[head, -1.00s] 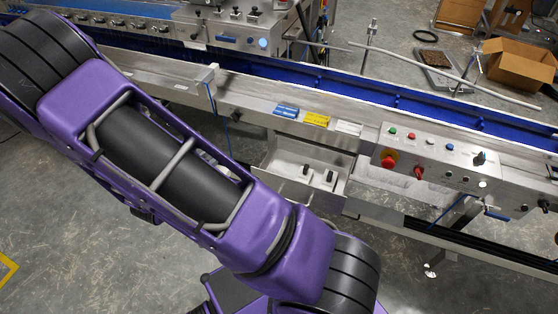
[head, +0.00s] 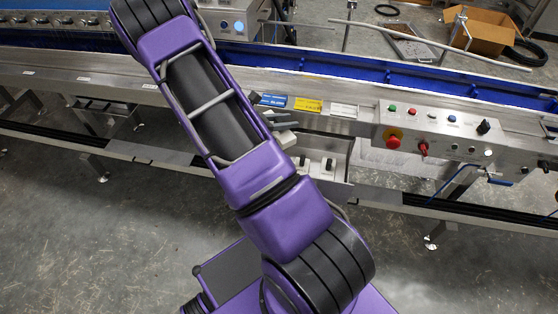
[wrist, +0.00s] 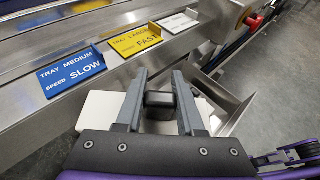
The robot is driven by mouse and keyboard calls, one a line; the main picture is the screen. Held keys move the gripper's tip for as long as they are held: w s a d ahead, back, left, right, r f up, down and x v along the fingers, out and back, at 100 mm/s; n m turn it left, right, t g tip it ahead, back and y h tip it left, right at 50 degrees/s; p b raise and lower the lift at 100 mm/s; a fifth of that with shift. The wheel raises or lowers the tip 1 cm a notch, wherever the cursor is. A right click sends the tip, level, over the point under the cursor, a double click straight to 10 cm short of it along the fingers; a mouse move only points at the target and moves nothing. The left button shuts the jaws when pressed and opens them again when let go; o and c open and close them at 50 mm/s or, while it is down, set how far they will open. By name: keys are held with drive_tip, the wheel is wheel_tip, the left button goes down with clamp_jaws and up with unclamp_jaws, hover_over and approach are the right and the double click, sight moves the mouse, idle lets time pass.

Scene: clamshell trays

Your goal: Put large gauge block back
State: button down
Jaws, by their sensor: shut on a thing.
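In the wrist view, my gripper (wrist: 159,85) is shut on the dark handle of a white block, which I take to be the large gauge block (wrist: 98,110). The block's white body shows on both sides of the fingers; its underside is hidden. In the head view, a pale piece of it (head: 286,138) shows just right of my arm, by the conveyor's front edge. Below and right is an open steel bin (head: 341,188), also at the right of the wrist view (wrist: 228,98). Two smaller white blocks with black handles (head: 329,167) stand in it; my arm partly covers the bin's left side.
A blue sign (wrist: 71,70), a yellow sign (wrist: 136,40) and a white sign (wrist: 179,21) sit on the conveyor's front ledge. A control panel (head: 440,135) with a red stop button (head: 393,142) is right of the bin. Open floor lies in front.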

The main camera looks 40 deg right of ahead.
wheel_tip(320, 180, down, 9)
drive_tip(key=b, duration=0.1)
idle(0.3)
drive_tip(key=shift+f, duration=0.6)
drive_tip(key=c, duration=0.5)
unclamp_jaws()
drive_tip(key=shift+r, duration=0.1)
drive_tip(key=v, duration=1.2)
drive_tip(key=shift+a+r+p, duration=0.1)
drive_tip(key=shift+r+p, duration=0.3)
drive_tip(key=shift+r, duration=0.1)
drive_tip(key=shift+r, duration=0.1)
